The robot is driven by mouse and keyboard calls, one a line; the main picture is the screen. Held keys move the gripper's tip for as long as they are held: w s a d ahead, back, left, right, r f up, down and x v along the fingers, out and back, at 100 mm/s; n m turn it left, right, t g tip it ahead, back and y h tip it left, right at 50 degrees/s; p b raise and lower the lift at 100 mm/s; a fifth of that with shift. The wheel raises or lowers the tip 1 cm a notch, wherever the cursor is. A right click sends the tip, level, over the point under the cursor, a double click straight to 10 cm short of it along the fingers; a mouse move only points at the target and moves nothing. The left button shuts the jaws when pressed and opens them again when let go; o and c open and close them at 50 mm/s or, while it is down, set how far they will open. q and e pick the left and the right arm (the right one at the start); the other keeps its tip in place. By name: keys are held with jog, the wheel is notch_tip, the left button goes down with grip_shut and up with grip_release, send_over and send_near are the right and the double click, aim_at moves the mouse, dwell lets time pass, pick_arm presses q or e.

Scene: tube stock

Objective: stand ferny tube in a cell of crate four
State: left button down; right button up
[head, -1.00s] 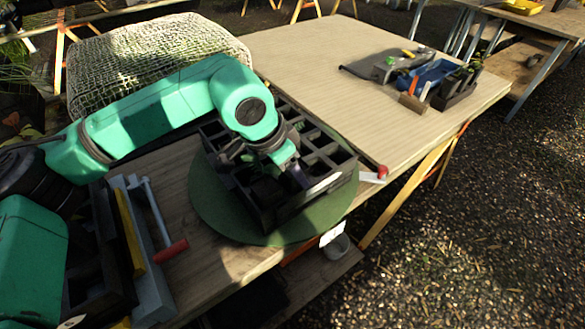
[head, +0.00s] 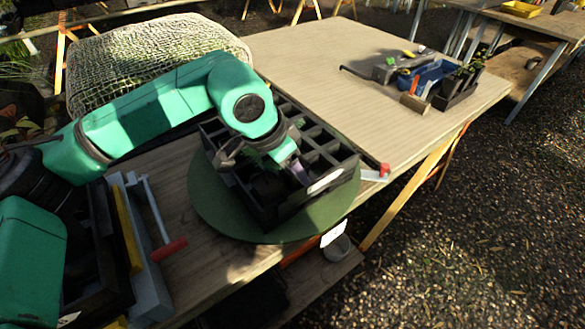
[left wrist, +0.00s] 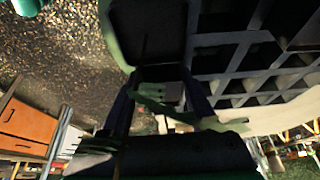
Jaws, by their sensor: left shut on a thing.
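A black crate (head: 343,187) with a grid of square cells sits on a round green turntable (head: 215,205). It bears a pale label too small to read, so I cannot tell its number from that. My left gripper (head: 287,172) is over the crate's near part. In the left wrist view it is shut on a dark square tube (left wrist: 148,35) with thin green leaves (left wrist: 160,103). Crate cells (left wrist: 235,55) show beside the tube at the right. The tube's lower end is hidden, so I cannot tell whether it is inside a cell. My right gripper is not in view.
A red-handled tool (head: 378,172) lies beside the turntable. A mesh-covered mound (head: 150,55) is behind my arm. A blue bin (head: 425,75) and small pots stand at the back right. The table's middle (head: 350,100) is clear.

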pick_arm(q)
jog(key=shift+s+a+f, duration=0.1)
jog(key=shift+s+f, duration=0.2)
jog(key=shift+f, duration=0.45)
jog(key=shift+c, duration=0.3)
grip_release()
jog(key=shift+r, duration=0.35)
jog(key=v, duration=1.5)
jog(key=shift+w+r+b, duration=0.2)
jog(key=shift+w+b, duration=0.1)
